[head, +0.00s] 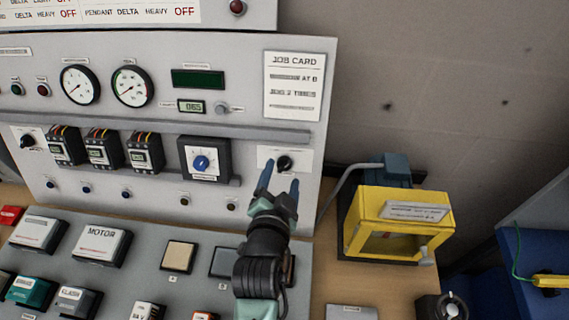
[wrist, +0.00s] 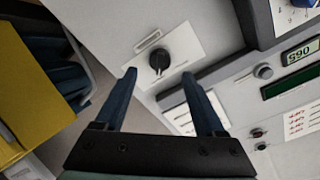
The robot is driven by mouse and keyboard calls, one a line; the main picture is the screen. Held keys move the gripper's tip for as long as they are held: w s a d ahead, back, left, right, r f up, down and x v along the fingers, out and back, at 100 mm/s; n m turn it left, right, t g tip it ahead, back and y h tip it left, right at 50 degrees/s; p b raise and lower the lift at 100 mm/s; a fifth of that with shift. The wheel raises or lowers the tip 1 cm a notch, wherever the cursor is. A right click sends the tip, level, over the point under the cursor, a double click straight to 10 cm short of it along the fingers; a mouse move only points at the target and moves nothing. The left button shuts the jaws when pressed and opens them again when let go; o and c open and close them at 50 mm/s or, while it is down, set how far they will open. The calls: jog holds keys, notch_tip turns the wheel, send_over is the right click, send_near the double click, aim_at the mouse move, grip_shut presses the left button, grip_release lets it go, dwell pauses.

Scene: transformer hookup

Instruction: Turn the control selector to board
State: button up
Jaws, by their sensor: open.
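The likely control selector is a black rotary knob (head: 285,163) on a white label plate at the panel's lower right; the label text is too small to read. It also shows in the wrist view as a black knob (wrist: 159,60) with a pale pointer mark. My gripper (head: 280,178) is just in front of and below this knob, with its two blue fingers apart. In the wrist view my gripper (wrist: 162,80) is open and empty, and the knob appears between and beyond the fingertips. I see no contact with the knob.
A blue dial (head: 201,162) in a dark box sits left of the knob. Another black knob (head: 28,141) is at the far left. A yellow box (head: 398,228) with a window stands at right on the bench. A job card (head: 294,86) is above the knob.

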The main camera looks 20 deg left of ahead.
aim_at(285, 167)
jog(key=shift+x, duration=1.9)
grip_shut()
